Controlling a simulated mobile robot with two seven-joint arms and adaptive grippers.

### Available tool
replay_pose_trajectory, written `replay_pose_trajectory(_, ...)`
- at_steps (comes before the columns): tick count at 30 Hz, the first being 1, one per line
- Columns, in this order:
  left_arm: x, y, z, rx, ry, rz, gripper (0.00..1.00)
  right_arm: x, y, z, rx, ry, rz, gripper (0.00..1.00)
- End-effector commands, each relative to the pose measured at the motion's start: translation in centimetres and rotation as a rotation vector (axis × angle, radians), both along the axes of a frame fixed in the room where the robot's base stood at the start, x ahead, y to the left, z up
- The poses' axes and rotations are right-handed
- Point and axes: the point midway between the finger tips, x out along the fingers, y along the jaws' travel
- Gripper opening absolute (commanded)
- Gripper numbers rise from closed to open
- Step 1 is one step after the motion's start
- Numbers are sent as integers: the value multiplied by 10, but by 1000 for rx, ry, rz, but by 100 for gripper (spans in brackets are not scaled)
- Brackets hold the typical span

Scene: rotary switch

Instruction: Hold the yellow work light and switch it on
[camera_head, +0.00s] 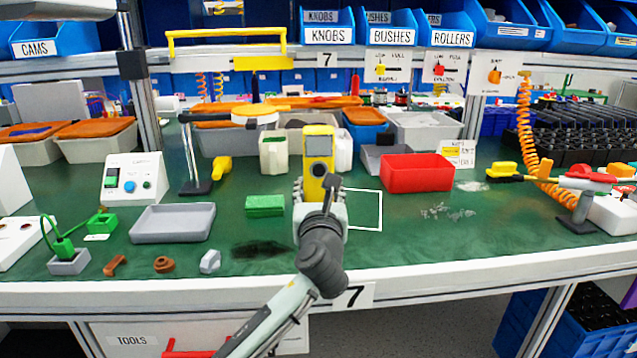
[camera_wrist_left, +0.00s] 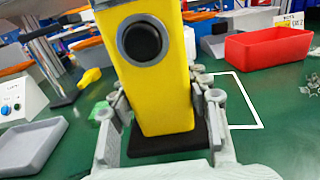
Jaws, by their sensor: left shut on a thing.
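The yellow work light (camera_head: 319,152) stands upright on the green bench, at the left edge of a white outlined square. In the left wrist view the work light (camera_wrist_left: 160,95) shows a black round knob (camera_wrist_left: 143,40) in a grey ring on its upper face, and a dark base below. My left gripper (camera_head: 320,190) is shut on the lower body of the work light, with one finger on each side. In the head view my wrist hides the lower part of the light. My right gripper is in neither view.
A red bin (camera_head: 417,173) stands to the right of the light. A green block (camera_head: 265,206) and a grey tray (camera_head: 172,223) lie to the left. A white control box (camera_head: 134,178) stands further left. The white square (camera_head: 367,210) is bare inside.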

Motion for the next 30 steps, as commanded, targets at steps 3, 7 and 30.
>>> replay_pose_trajectory(3,0,0,-7,1,-2,0,6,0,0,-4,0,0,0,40)
replay_pose_trajectory(7,0,0,-15,0,-1,-1,6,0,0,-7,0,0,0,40)
replay_pose_trajectory(30,0,0,-49,0,-3,-1,6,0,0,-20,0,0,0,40)
